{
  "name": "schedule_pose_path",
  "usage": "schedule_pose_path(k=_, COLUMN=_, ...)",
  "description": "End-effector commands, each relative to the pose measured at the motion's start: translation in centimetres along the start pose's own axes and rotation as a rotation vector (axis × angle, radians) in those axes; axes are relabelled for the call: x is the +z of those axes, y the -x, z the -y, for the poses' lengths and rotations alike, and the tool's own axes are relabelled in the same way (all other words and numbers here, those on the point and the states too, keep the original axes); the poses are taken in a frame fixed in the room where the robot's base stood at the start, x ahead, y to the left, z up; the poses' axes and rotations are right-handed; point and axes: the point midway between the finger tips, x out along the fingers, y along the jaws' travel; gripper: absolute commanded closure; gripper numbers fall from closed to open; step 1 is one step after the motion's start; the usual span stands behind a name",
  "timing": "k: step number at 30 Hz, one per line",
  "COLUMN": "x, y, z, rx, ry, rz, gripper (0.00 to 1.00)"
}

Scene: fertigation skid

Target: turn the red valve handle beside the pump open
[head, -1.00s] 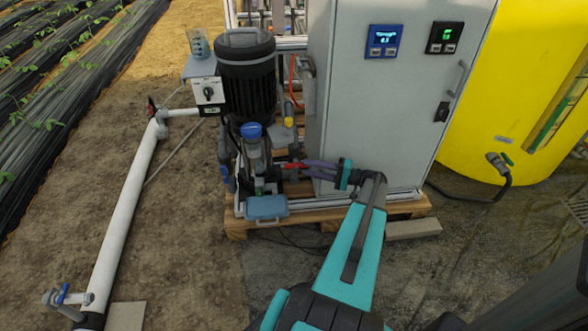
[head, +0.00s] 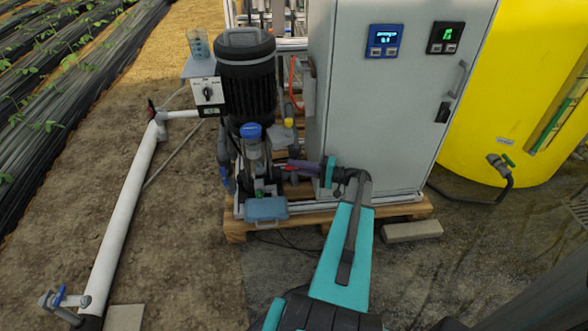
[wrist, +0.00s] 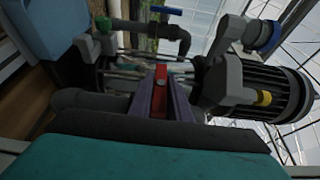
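The red valve handle (wrist: 160,90) shows in the wrist view between the two purple fingers of my gripper (wrist: 163,85). The fingers lie close along both of its sides and look shut on it. In the head view my gripper (head: 300,167) points left from the teal arm, low beside the grey cabinet. Only a small bit of the red handle (head: 292,167) shows there at the fingertips. The pump (head: 247,75), with a black ribbed motor, stands upright behind and left of the handle. The valve body is mostly hidden.
The grey cabinet (head: 385,110) stands close on the right of my gripper. A blue-grey box (head: 266,209) sits low at the pallet's (head: 236,229) front. A white pipe (head: 122,222) runs along the soil at left. A yellow tank (head: 520,90) stands at far right.

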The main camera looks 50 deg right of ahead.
Motion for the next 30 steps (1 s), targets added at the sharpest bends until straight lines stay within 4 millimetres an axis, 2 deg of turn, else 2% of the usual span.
schedule_pose_path(k=1, x=0.0, y=0.0, z=0.0, rx=0.000, ry=0.000, rz=0.000, gripper=0.93)
schedule_pose_path(k=3, x=0.0, y=0.0, z=0.0, rx=0.000, ry=0.000, rz=0.000, gripper=1.00)
schedule_pose_path(k=4, x=2.8, y=-1.1, z=0.4, rx=0.000, ry=-0.003, rz=0.005, gripper=1.00)
schedule_pose_path(k=5, x=1.4, y=-0.7, z=0.1, rx=0.001, ry=-0.002, rz=0.004, gripper=1.00)
schedule_pose_path(k=6, x=0.9, y=-0.5, z=0.0, rx=0.001, ry=-0.001, rz=0.004, gripper=1.00)
schedule_pose_path(k=9, x=0.4, y=-0.2, z=0.0, rx=0.006, ry=0.002, rz=0.006, gripper=1.00)
schedule_pose_path(k=20, x=-0.2, y=0.1, z=0.3, rx=0.111, ry=0.047, rz=-0.007, gripper=1.00)
schedule_pose_path(k=30, x=-0.1, y=0.1, z=0.6, rx=0.356, ry=0.151, rz=-0.007, gripper=1.00)
